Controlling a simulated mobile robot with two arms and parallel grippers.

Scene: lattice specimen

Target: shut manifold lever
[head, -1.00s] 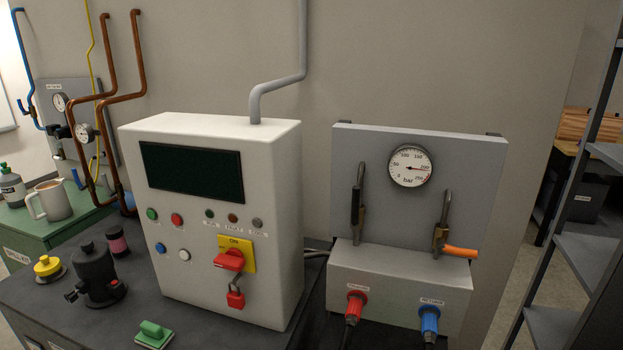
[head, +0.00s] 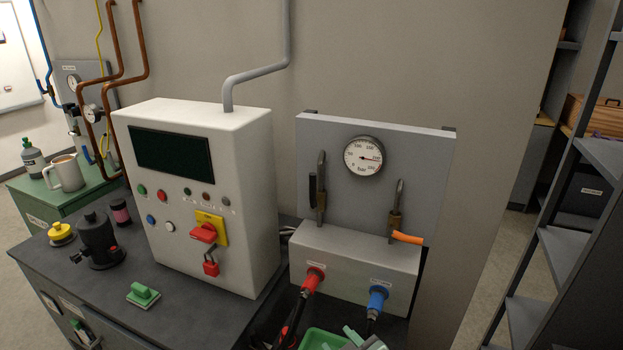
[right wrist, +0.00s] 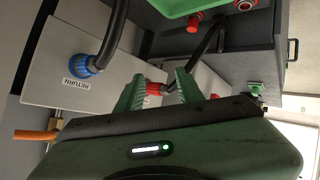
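The grey manifold panel (head: 430,160) stands at the right in the head view, with a pressure gauge and two upright pipe stubs. The left stub carries a black-gripped lever (head: 312,190) standing upright along the pipe. The right stub carries an orange-gripped lever (head: 407,238) sticking out to the right, across the pipe. The orange lever also shows at the left edge of the right wrist view (right wrist: 33,135). My right gripper (head: 364,340) is at the bottom of the head view, below and in front of the manifold. Its green fingers are apart and look empty (right wrist: 158,88). My left gripper is out of view.
Red (head: 314,280) and blue (head: 378,298) hose couplings project from the manifold's lower box. A green tray (head: 318,339) lies near my right gripper. The white control cabinet (head: 200,130) stands to the left. A grey shelf rack (head: 565,262) stands at the right.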

